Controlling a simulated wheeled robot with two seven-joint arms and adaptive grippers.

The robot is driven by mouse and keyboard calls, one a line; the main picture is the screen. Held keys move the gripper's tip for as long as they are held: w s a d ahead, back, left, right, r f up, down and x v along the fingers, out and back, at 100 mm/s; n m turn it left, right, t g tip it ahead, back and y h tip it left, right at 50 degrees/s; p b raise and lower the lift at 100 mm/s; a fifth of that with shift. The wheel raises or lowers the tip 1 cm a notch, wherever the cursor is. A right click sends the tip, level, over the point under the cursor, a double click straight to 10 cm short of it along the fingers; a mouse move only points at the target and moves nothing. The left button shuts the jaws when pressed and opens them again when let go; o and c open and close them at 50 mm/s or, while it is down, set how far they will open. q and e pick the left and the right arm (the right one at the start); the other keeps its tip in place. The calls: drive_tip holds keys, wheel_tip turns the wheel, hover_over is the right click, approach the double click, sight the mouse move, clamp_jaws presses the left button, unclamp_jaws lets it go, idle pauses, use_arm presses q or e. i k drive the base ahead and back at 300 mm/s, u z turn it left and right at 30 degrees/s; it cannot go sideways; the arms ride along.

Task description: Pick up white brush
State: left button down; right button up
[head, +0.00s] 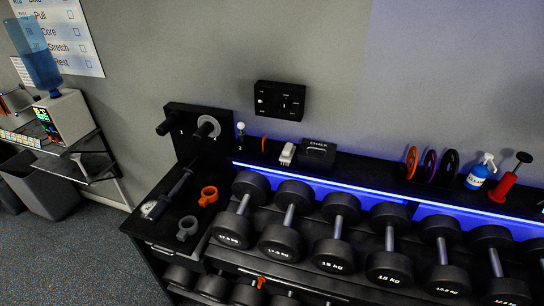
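A small white block-shaped thing (287,154), which looks like the white brush, stands on the black ledge at the back of the dumbbell rack. It is just left of the black chalk box (318,152). It is small in the head view and its bristles cannot be made out. Neither of my grippers shows in the head view.
Rows of black dumbbells (283,242) stand in front of the ledge. An orange collar (209,195), a grey collar (187,227) and a dark handled tool (172,194) lie on the left top. A spray bottle (480,171) and red pump (505,183) stand right.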

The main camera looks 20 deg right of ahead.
sight(287, 155)
drive_tip(key=u, duration=1.3)
drive_tip(key=i, duration=1.25)
drive_tip(key=z, duration=1.5)
